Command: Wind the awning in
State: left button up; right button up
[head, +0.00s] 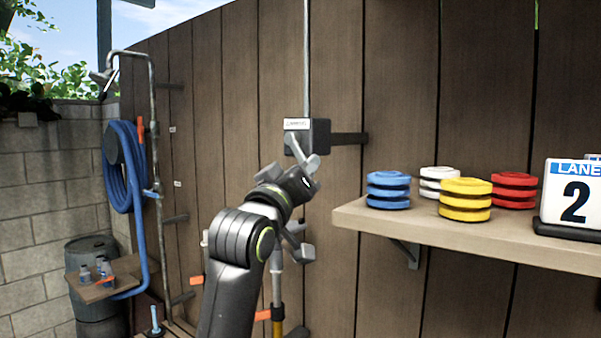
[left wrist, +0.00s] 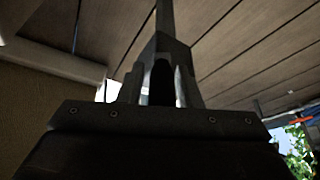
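The awning itself is not clearly seen. A dark winding box (head: 320,136) with a white label (head: 297,124) is fixed to the plank wall, and a thin grey rod (head: 305,60) runs up from it. Light grey pieces show just below the box; whether they are a crank or my fingers is unclear. My left gripper (head: 311,165) is right at the front of the box, partly hiding what lies beneath. The left wrist view shows the dark box (left wrist: 172,48) and rod (left wrist: 165,15) straight beyond the gripper; any grip is too dark to tell. My right gripper is not seen.
A shelf (head: 465,232) on the right carries blue, white, yellow and red ring stacks and a lane 2 sign (head: 572,195). A grey-and-yellow pole (head: 277,290) stands behind my arm. A blue hose (head: 125,175), shower pipe (head: 152,100) and barrel (head: 88,250) are at left.

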pick_arm(q)
jog(key=shift+o, duration=1)
jog(key=shift+s+a+f+b, duration=0.2)
jog(key=shift+s+f+b, duration=0.15)
jog(key=shift+s+b, duration=0.1)
jog(key=b+v, duration=0.7)
jog(key=v, duration=0.9)
jog(key=shift+s, duration=0.2)
jog(key=shift+r, duration=0.15)
